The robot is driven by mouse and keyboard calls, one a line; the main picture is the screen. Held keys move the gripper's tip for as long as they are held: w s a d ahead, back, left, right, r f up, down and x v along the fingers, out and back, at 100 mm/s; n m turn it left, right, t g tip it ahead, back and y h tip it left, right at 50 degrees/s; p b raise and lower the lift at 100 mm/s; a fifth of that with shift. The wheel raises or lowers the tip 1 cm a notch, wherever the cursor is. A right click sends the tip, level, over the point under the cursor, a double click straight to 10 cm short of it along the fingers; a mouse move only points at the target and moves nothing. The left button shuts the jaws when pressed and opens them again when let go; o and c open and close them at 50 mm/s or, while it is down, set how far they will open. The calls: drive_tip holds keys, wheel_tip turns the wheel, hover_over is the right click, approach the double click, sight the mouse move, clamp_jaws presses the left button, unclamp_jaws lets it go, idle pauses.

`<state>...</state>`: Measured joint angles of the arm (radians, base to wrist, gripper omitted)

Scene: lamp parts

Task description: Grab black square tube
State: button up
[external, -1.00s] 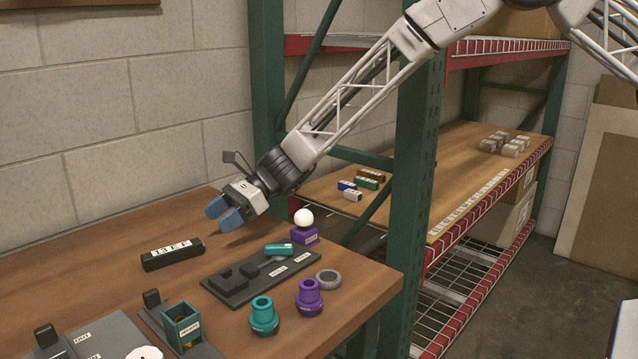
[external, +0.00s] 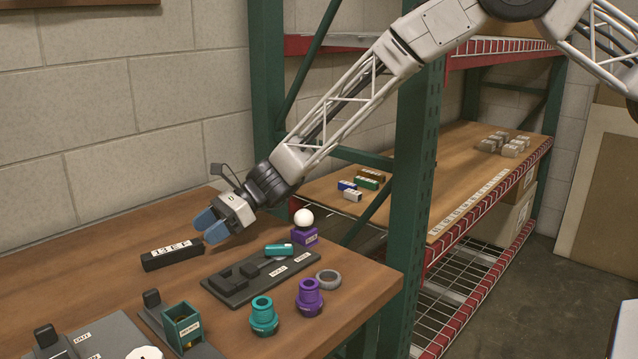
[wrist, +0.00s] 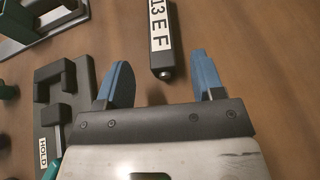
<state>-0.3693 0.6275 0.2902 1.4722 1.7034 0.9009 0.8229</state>
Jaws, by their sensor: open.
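The black square tube (external: 172,255) lies flat on the wooden table, with a white label reading "13EF" along it. In the wrist view the tube (wrist: 161,40) lies ahead of the fingertips, between their lines and nearer the left-right middle, with its near end facing my gripper. My gripper (external: 205,227) is open and empty, with blue fingers, above the table to the right of the tube. Its two blue fingers also show in the wrist view (wrist: 160,72), one on each side. The fingers do not touch the tube.
A black fixture (external: 262,274) with a teal piece on it lies in front of my gripper. A purple block with a white ball (external: 304,222), teal (external: 264,316) and purple (external: 309,297) collars and a grey ring (external: 328,279) stand to the right. The table behind the tube is clear.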

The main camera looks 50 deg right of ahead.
sight(183, 245)
drive_tip(key=shift+a, duration=0.15)
drive_tip(key=shift+x, duration=2.5)
drive_tip(key=c, duration=1)
wheel_tip(183, 245, up, 18)
